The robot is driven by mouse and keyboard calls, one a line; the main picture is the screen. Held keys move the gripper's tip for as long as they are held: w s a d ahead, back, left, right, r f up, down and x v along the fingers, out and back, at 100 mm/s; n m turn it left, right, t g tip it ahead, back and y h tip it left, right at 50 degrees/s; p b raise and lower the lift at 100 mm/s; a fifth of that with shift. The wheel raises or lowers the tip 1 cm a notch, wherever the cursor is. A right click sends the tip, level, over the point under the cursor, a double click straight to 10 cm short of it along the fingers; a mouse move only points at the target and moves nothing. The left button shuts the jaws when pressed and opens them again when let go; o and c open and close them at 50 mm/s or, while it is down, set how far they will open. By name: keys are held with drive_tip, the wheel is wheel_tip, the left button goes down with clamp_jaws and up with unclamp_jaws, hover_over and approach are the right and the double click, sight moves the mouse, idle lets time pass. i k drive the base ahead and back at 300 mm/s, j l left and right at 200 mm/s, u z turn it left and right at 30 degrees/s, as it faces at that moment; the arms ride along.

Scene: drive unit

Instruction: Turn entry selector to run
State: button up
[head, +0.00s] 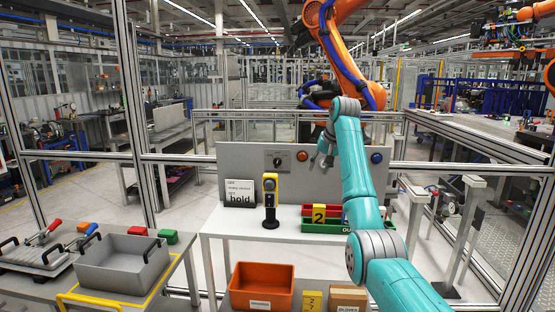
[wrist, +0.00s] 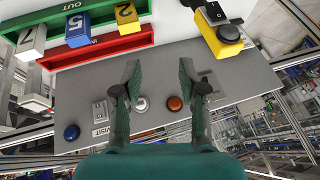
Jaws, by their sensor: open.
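The grey control panel (head: 230,160) stands upright at the back of the table. A dark selector knob (head: 277,161) on a small plate sits on its left part, with an orange-red button (head: 302,156) to its right. My gripper (head: 322,158) is in front of the panel, right of that button. In the wrist view my open gripper (wrist: 161,88) has nothing between its fingertips; a silver round knob (wrist: 141,103) and the orange-red button (wrist: 174,103) show between the fingers. A plate (wrist: 208,80) is partly hidden by the right finger; I cannot read its setting.
A yellow-and-black post unit (head: 270,184) stands on the table, beside a card (head: 240,193) reading "hold". Red and green trays (head: 335,228) hold numbered blocks. A blue button (head: 376,157) is on the panel's right. An orange bin (head: 262,284) is lower in front.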

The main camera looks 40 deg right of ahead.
sight(276, 161)
drive_tip(key=i+l, duration=0.2)
drive_tip(key=i, duration=0.35)
drive_tip(key=i+l, duration=0.2)
drive_tip(key=i, duration=0.35)
